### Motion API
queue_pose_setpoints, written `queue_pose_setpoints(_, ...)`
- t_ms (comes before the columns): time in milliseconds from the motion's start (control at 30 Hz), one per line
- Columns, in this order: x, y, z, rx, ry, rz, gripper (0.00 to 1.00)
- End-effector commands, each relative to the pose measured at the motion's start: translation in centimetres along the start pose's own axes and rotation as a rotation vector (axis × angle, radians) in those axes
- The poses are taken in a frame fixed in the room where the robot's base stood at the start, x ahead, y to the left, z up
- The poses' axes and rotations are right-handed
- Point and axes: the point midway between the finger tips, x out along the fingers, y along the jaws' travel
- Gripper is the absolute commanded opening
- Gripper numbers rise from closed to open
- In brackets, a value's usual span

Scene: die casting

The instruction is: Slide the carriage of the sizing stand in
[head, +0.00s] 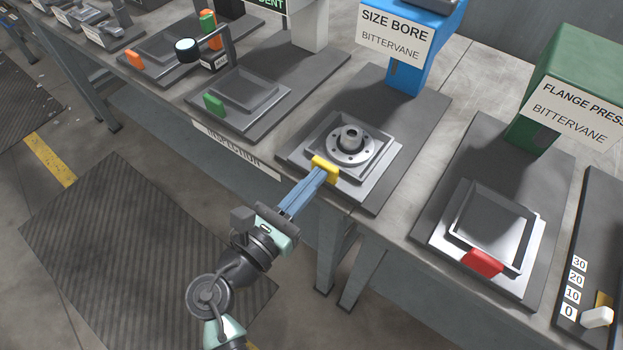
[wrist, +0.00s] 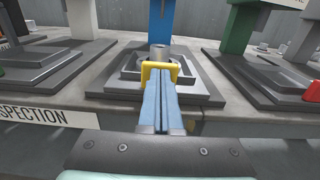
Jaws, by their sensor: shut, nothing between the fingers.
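The sizing stand is the blue one (head: 408,75) labelled SIZE BORE. Its grey carriage (head: 378,158) sits toward the front of the dark base plate, with a round flanged part (head: 351,147) in its recess. A yellow handle (head: 325,170) is at the carriage's front edge. My gripper (head: 322,172) is shut, with its blue fingers together at the yellow handle. In the wrist view the fingertips (wrist: 160,72) meet the yellow handle (wrist: 161,66), which frames them from above; exact contact cannot be told. The flanged part shows just behind the handle.
The flange press (head: 568,85) with a red-handled carriage (head: 483,262) stands to the right. A green-handled fixture (head: 215,105) stands to the left. A slider with a number scale (head: 572,290) is at the far right. The bench's front edge runs below my gripper.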

Motion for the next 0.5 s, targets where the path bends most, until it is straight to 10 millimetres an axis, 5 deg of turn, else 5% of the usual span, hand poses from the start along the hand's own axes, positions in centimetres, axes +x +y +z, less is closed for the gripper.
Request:
queue_pose_setpoints(167,0.8,0.0,0.1,0.001,-0.002,-0.003,0.00)
queue_pose_setpoints(500,8.4,0.0,0.1,0.002,-0.002,-0.004,0.00)
